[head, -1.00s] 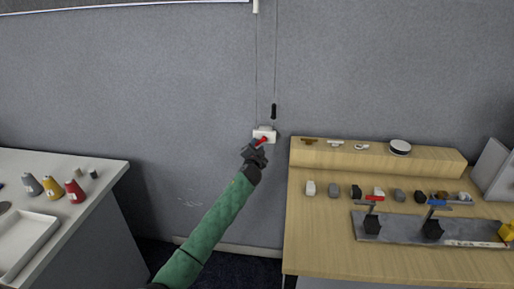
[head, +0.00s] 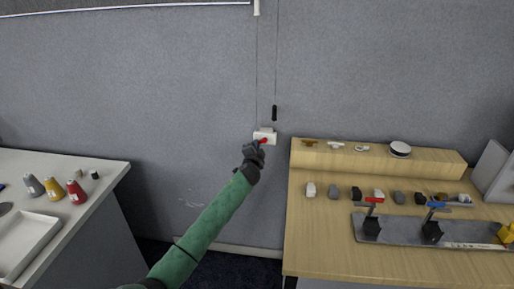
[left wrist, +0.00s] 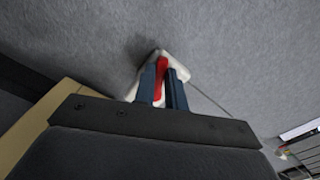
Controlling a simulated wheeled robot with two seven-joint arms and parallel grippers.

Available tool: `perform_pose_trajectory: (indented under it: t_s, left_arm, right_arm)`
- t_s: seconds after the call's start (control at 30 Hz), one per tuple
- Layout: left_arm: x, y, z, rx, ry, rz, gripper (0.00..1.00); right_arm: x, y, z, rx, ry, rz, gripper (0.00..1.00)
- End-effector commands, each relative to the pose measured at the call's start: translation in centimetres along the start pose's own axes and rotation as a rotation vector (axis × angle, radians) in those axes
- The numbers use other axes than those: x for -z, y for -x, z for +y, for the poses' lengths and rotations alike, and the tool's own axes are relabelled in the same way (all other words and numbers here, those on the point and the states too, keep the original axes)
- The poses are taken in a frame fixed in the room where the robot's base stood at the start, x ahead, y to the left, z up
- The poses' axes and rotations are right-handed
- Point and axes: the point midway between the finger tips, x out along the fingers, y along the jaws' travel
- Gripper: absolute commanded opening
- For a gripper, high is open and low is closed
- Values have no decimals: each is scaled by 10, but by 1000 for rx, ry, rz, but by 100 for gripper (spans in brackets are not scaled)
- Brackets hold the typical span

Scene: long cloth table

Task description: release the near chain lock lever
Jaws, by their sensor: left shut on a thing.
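The chain lock is a small white block (head: 265,134) on the grey wall, left of the wooden table, with two thin chain lines running up from it. Its red lever (head: 263,141) sticks out at the front. My left gripper (head: 256,148) is at the block with its fingers at the lever. In the left wrist view the red lever (left wrist: 160,82) lies between the two blue fingers (left wrist: 162,92), which are shut on it, with the white block (left wrist: 178,66) behind. My right gripper is in no view.
A black handle (head: 275,113) hangs on the chain just above the lock. The wooden table (head: 300,240) at right carries a raised shelf, several small blocks and a grey plate (head: 400,231) with clamps. A white table (head: 95,165) at left holds thread cones and a tray (head: 25,240).

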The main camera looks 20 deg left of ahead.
Motion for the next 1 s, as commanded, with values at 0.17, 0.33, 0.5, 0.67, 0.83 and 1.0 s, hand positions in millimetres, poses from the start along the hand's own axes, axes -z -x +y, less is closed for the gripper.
perform_pose_trajectory:
  t_s: [0.17, 0.33, 0.5, 0.67, 0.83, 1.0]
  left_arm:
    - [1, 0, -5, -1, -123, 0, 0]
    - [1, 0, -8, 0, -213, -1, 0]
    - [2, 0, -9, -1, -268, 0, 0]
    - [2, 0, -9, -1, -290, 0, 0]
    - [2, 0, -9, -1, -294, 0, 0]
    - [2, 0, -9, -1, -293, 0, 0]
  right_arm:
    - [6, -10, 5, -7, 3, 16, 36]
    - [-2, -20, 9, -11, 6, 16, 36]
    - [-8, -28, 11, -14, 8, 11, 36]
    - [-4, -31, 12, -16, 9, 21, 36]
    - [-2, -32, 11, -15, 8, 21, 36]
    - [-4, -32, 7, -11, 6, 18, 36]
